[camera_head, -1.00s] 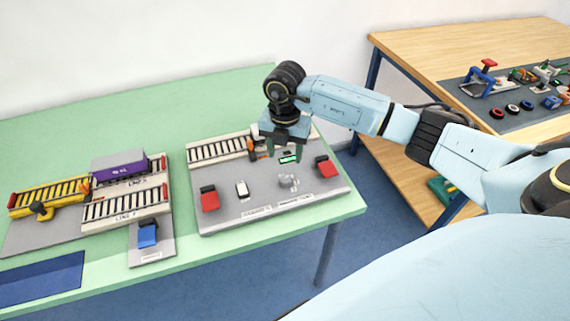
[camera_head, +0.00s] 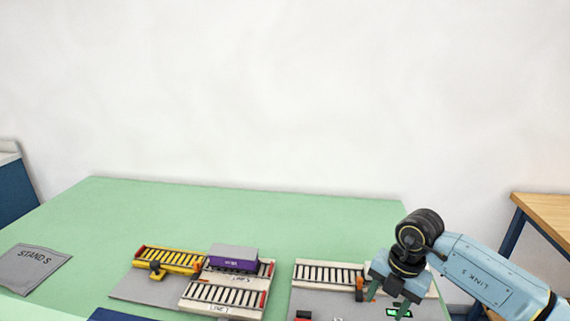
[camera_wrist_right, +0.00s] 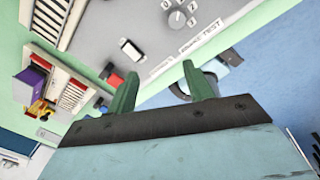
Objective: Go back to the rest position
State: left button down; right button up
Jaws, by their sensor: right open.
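My right gripper (camera_head: 388,297) hangs at the lower right of the head view, in front of the right-hand grey panel (camera_head: 335,302). In the right wrist view its two green fingers (camera_wrist_right: 160,88) are spread apart with nothing between them. My left gripper is in neither view.
The green table (camera_head: 150,205) holds a yellow conveyor (camera_head: 170,260), pale conveyors (camera_head: 222,297) and a purple container (camera_head: 233,257). A wooden table (camera_head: 548,212) stands at right. The table's back strip is clear.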

jog(key=s+a+r+n+t+y, duration=0.1)
jog(key=s+a+r+y, duration=0.15)
jog(key=a+y, duration=0.55)
jog(key=s+a+r+n+t+y, duration=0.1)
jog(key=a+r+y, duration=0.2)
jog(key=a, duration=0.9)
notch_tip(320, 180, up, 11)
jog(key=m+t+y, duration=0.4)
jog(key=m+t, duration=0.4)
jog(key=t, duration=0.3)
jog(key=w+d+f+m+t+h, duration=0.1)
jog(key=d+f+m+t+h, duration=0.45)
jog(key=d+m+h, duration=0.8)
jog(key=s+d+f+m+g+h, duration=0.3)
jog(key=s+f+m+g+h, duration=0.15)
jog(key=f, duration=0.25)
jog(key=s+f+m+g+y, duration=0.1)
jog(key=s+f+g, duration=0.5)
jog(key=s, duration=0.4)
jog(key=s+f+g+y, duration=0.1)
jog(key=s+f+g, duration=0.45)
jog(key=s, duration=0.35)
notch_tip(320, 180, down, 24)
jog(key=s, duration=0.1)
jog(key=s+d+f+g, duration=0.2)
jog(key=s+f, duration=1.3)
jog(key=s, duration=0.2)
jog(key=shift+d+f+h, duration=0.3)
